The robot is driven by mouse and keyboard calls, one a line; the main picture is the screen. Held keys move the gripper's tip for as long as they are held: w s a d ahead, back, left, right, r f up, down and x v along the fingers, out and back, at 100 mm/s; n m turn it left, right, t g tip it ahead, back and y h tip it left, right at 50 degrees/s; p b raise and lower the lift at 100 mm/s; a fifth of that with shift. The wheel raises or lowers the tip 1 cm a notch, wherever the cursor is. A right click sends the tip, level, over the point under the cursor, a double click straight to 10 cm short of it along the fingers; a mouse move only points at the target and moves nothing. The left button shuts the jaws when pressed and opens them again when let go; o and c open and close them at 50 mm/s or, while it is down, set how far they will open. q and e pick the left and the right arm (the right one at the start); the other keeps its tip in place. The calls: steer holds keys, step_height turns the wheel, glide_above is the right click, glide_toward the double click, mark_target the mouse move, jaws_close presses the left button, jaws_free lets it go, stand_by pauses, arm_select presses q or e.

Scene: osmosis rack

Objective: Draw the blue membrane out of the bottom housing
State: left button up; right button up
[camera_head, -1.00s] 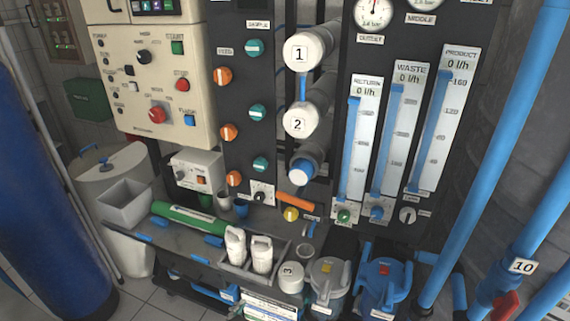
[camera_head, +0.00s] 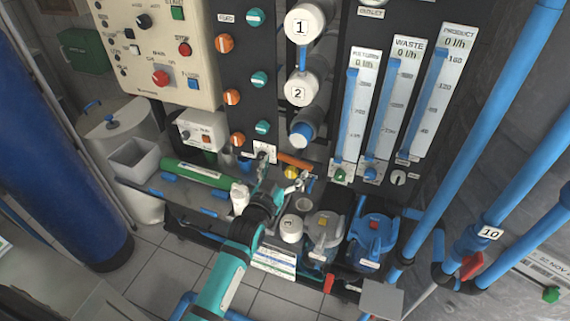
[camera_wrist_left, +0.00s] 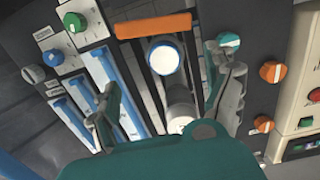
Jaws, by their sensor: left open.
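The bottom housing (camera_head: 310,118) is a grey tube on the dark rack, below the white-capped tubes marked 1 and 2. The blue membrane (camera_head: 303,132) shows at its open front as a blue rim around a white end. In the left wrist view the membrane (camera_wrist_left: 165,58) faces me as a white disc with a blue rim, between my fingers in the picture. My left gripper (camera_head: 282,177) is open, below and in front of the housing, apart from the membrane. Its fingers also show in the left wrist view (camera_wrist_left: 162,88). My right gripper is not in view.
An orange bar (camera_head: 295,160) lies just below the housing; it also shows in the left wrist view (camera_wrist_left: 153,25). Flow meters (camera_head: 393,110) stand to the right, teal and orange valve knobs (camera_head: 232,97) to the left. A green cylinder (camera_head: 198,171) lies on the bench.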

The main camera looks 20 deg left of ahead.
mark_target(298, 141)
arm_select(q)
steer(key=shift+t, duration=0.4)
steer(key=w+b, duration=0.1)
steer(key=w, duration=0.1)
steer(key=w+b, duration=0.2)
steer(key=w, duration=0.1)
steer(key=w+r+b, duration=0.1)
steer(key=w, duration=0.1)
steer(key=shift+w, duration=0.2)
steer(key=shift+w+d+r+b, duration=0.1)
steer(key=shift+w+b, duration=1.05)
steer(key=shift+w, duration=1.1)
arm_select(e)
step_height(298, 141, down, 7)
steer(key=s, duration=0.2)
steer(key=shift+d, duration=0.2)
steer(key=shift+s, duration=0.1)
